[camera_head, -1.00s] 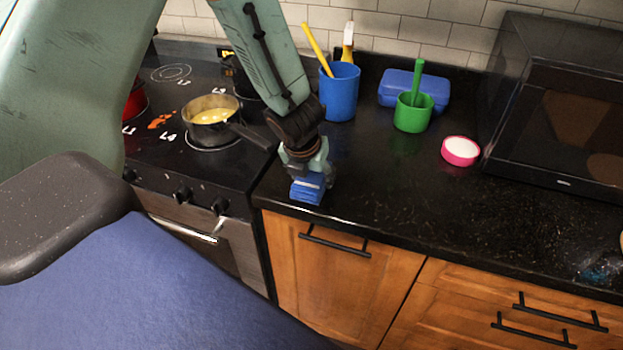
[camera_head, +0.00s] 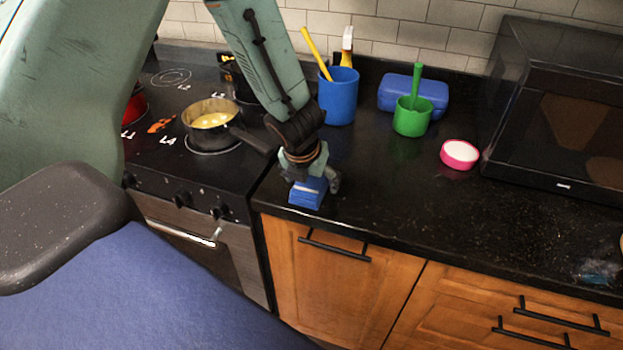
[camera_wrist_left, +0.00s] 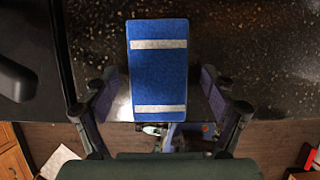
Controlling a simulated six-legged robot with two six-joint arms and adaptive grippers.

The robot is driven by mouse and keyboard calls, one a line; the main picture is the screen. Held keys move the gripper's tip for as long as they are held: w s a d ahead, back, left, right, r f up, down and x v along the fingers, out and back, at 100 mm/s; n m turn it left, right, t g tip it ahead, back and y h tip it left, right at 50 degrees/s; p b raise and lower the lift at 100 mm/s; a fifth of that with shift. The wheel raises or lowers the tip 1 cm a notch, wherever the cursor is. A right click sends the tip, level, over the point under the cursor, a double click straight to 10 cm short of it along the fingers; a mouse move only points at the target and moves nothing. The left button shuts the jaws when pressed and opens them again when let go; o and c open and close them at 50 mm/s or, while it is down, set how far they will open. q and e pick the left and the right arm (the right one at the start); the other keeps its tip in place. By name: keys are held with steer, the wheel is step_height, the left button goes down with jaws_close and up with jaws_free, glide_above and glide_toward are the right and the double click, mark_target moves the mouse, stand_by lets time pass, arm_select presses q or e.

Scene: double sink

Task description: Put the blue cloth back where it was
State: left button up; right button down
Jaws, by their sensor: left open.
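The blue cloth (camera_head: 307,193) is a small folded block with pale stripes. It lies on the black counter near its front edge, just right of the stove. My left gripper (camera_head: 313,183) is over it, with its fingers spread. In the left wrist view the cloth (camera_wrist_left: 158,72) lies in line with the gap between the two open fingers of my left gripper (camera_wrist_left: 160,108). Dark gaps show between the cloth and each finger. My right gripper is not in view.
A pan (camera_head: 211,120) on the stove has its handle pointing toward my left arm. A blue cup (camera_head: 338,97), a green cup (camera_head: 411,121), a blue box (camera_head: 433,94) and a pink round container (camera_head: 459,154) stand behind and to the right. The counter right of the cloth is clear.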

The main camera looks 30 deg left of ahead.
arm_select(q)
steer(key=shift+r, duration=0.1)
steer(key=shift+r+p, duration=0.2)
steer(key=shift+p, duration=0.15)
steer(key=p+v, duration=0.4)
steer(key=v, duration=0.7)
steer(key=shift+r, duration=0.35)
steer(key=shift+s+d, duration=0.1)
steer(key=shift+s, duration=0.05)
steer(key=shift+f, duration=0.1)
